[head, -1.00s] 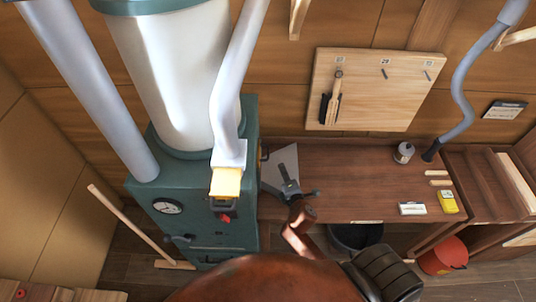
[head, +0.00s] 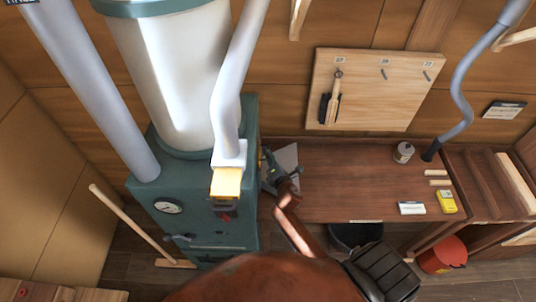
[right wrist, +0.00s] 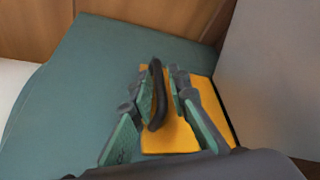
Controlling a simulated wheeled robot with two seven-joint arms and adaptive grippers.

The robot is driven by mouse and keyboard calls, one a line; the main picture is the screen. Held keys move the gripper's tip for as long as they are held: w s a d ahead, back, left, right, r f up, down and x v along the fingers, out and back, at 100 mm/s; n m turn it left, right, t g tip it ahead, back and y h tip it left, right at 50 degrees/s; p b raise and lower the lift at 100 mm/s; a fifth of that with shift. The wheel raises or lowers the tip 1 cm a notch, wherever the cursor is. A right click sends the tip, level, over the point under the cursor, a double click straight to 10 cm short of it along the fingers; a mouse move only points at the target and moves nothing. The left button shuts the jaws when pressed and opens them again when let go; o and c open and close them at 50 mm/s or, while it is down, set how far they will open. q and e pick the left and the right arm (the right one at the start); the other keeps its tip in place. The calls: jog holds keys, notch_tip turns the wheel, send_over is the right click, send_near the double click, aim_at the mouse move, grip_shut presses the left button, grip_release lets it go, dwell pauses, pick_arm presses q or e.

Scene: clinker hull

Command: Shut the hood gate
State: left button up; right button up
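The hood gate (head: 226,183) is a yellow plate at the foot of the pale duct, on the front of the green machine. It is also in the right wrist view (right wrist: 170,137), where a black handle (right wrist: 157,108) stands on it. My right gripper (head: 268,168) is right of the gate in the head view. In the wrist view its green-padded fingers (right wrist: 165,82) are apart, with the handle showing in the gap; I cannot tell whether they touch it. My left gripper is not in view.
The green machine (head: 205,228) carries a gauge and a white tank (head: 180,80). A workbench (head: 350,185) on the right holds a can (head: 403,152), a white block and a yellow box. A wooden stick (head: 125,220) leans at left. The middle of the bench is clear.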

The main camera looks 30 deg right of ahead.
jog(key=shift+c, duration=0.5)
grip_shut()
jog(key=shift+f, duration=0.1)
notch_tip(320, 180, down, 8)
jog(key=b, duration=0.7)
jog(key=shift+f, duration=0.25)
jog(key=shift+s, duration=0.1)
